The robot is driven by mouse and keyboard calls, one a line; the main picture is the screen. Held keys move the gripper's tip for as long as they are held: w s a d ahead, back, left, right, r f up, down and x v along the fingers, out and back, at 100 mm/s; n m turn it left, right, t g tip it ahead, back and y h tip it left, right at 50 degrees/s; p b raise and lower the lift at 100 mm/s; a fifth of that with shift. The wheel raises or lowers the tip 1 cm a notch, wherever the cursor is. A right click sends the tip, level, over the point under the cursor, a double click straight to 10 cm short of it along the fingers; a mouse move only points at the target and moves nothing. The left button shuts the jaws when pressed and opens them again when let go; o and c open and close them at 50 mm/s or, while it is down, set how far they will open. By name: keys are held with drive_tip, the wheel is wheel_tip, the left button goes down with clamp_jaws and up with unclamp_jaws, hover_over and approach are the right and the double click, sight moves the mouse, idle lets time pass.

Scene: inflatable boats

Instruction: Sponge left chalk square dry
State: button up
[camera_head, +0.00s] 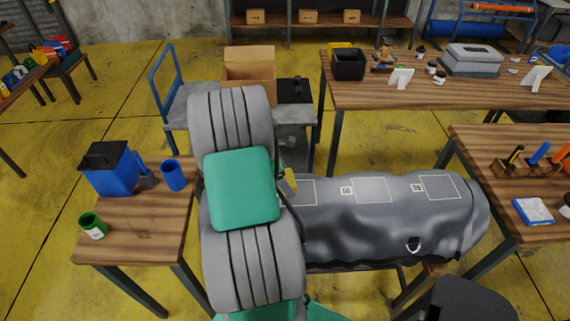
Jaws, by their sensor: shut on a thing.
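A grey inflatable boat tube (400,235) lies across the middle, with three chalk squares on its top. The left chalk square (306,191) is partly hidden behind my arm; only its right part shows. The middle square (374,190) and right square (439,187) are in plain view. My gripper (284,187) is mostly hidden behind my grey and green arm, at the left end of the tube. It is shut on a yellow sponge (290,179), which shows beside the left square. I cannot tell whether the sponge touches the tube.
A small table at left holds a blue container (112,171), a blue cup (173,175) and a green cup (93,226). A cart (187,119) with a cardboard box (249,70) stands behind. Workbenches (440,95) stand behind and at right. A dark seat (470,302) is in front.

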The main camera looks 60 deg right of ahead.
drive_tip(key=shift+r+p, duration=1.55)
drive_tip(key=shift+r, duration=0.75)
drive_tip(key=shift+w, duration=0.1)
